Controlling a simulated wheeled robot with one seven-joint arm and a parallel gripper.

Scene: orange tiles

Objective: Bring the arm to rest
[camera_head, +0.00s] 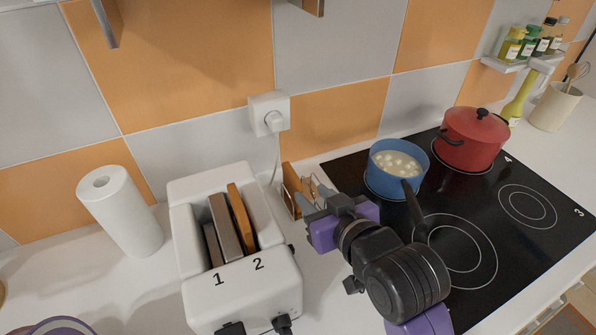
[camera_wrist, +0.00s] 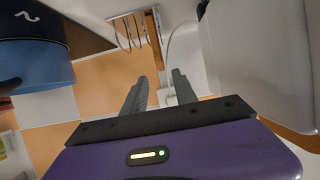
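My gripper (camera_head: 311,194) is in front of the toast rack, between the toaster and the stove. In the wrist view its two grey fingers (camera_wrist: 163,84) stand apart with nothing between them, so it is open and empty. My arm reaches in over the stove's near left part. The white toaster (camera_head: 240,285) stands to the left of my gripper with a slice of bread (camera_head: 241,218) in one slot. A wire rack (camera_head: 293,190) with a slice of bread stands just behind the fingers and also shows in the wrist view (camera_wrist: 130,32).
A blue pot (camera_head: 378,185) of whitish food and a red lidded pot (camera_head: 472,140) stand on the black stove (camera_head: 455,225). A paper roll (camera_head: 122,215) stands left of the toaster. A socket with a plug (camera_head: 270,112) is on the tiled wall. Bottles (camera_head: 527,45) line a shelf.

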